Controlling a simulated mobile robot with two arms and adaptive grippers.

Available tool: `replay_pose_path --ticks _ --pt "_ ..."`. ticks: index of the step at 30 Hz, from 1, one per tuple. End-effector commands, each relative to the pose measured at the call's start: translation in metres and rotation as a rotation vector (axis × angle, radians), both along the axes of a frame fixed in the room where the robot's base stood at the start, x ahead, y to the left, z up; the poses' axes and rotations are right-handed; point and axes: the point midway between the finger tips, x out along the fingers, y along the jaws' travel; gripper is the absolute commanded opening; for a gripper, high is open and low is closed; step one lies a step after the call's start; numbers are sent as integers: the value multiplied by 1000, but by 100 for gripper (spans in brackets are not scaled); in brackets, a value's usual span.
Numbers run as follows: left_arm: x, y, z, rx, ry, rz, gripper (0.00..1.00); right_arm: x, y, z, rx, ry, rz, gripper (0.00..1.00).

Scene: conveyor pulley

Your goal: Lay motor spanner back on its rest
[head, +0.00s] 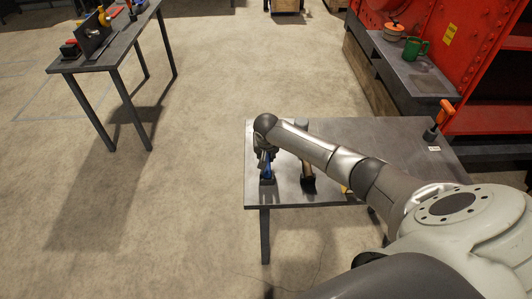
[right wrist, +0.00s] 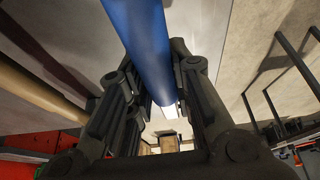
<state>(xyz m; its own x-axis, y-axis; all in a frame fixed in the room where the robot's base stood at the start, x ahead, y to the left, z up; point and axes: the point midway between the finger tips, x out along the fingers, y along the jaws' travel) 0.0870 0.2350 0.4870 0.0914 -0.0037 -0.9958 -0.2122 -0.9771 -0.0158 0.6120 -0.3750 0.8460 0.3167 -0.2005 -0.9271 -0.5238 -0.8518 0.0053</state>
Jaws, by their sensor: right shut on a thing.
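The motor spanner, with a blue handle (head: 266,169), is at the left end of the grey table (head: 345,131). My right gripper (head: 264,150) is above that end of the table, shut on the spanner. In the right wrist view the thick blue handle (right wrist: 143,45) runs down between the fingers of the gripper (right wrist: 163,105). A small dark block (head: 267,181), which looks like the rest, is at the handle's near end. I cannot tell whether the spanner touches it. The spanner's far end is hidden by my gripper. My left gripper is not in view.
A tool on a dark block (head: 308,182) lies just right, partly under my right arm. A yellow thing (head: 346,190) shows near the front edge. An orange-handled tool (head: 444,113) stands at the right. A red machine with a ledge (head: 428,82) is behind.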

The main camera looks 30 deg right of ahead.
Motion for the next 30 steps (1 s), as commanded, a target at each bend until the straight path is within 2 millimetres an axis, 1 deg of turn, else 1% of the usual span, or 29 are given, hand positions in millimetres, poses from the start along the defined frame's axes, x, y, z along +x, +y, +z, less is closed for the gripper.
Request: replay_pose_path --ticks 23,24,30 --pt "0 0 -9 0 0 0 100 1 0 -16 1 -2 0 0" --pt "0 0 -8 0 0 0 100 1 0 -16 1 -3 0 22" --pt "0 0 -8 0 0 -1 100 0 0 -15 0 -1 0 46"
